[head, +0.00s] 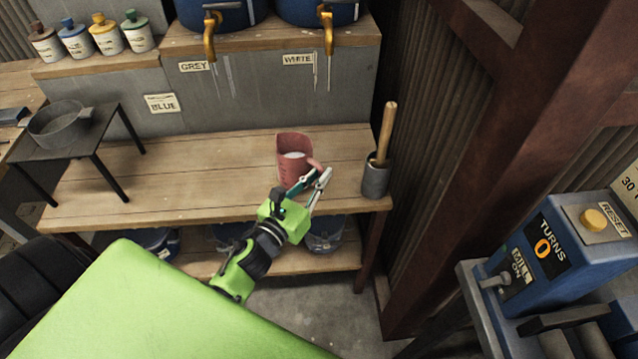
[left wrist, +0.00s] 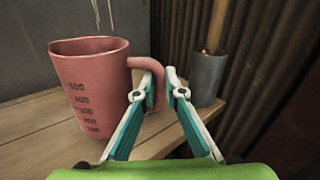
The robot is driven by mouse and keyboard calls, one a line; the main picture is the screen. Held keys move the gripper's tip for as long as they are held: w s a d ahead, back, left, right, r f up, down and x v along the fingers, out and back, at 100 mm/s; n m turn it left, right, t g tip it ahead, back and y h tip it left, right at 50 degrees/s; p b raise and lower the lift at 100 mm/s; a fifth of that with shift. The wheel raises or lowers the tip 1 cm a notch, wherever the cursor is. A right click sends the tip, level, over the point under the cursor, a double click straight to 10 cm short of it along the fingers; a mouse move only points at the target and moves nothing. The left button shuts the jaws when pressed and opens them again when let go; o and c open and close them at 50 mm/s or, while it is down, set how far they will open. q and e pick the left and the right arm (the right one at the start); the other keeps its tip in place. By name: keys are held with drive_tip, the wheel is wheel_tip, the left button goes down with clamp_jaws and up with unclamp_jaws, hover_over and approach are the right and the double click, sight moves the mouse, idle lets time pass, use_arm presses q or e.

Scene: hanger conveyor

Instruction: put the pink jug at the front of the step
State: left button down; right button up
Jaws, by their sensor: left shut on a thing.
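The pink jug (head: 291,159) is upright at the wooden step (head: 215,188) below the taps, with something white inside it. In the left wrist view the jug (left wrist: 92,88) shows measuring marks on its side and its handle on the right. My left gripper (head: 318,180) reaches in from the front, its fingers (left wrist: 160,84) shut on the jug's handle. The jug's base looks at or very near the boards; I cannot tell whether it touches. My right gripper is not in view.
A grey pot with a wooden handle (head: 375,178) stands right of the jug, near the step's right end. A black stand (head: 82,150) with a pan is at the left. Taps (head: 328,35) hang above. A blue machine (head: 555,255) is at the right. The step's left middle is clear.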

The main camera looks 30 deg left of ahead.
use_arm(q)
wheel_tip(320, 180, down, 2)
drive_tip(key=shift+d+f, duration=0.1)
drive_tip(key=shift+f+b, duration=0.2)
drive_tip(key=shift+b, duration=0.1)
drive_tip(key=c, duration=2.1)
unclamp_jaws()
drive_tip(key=shift+s, duration=0.1)
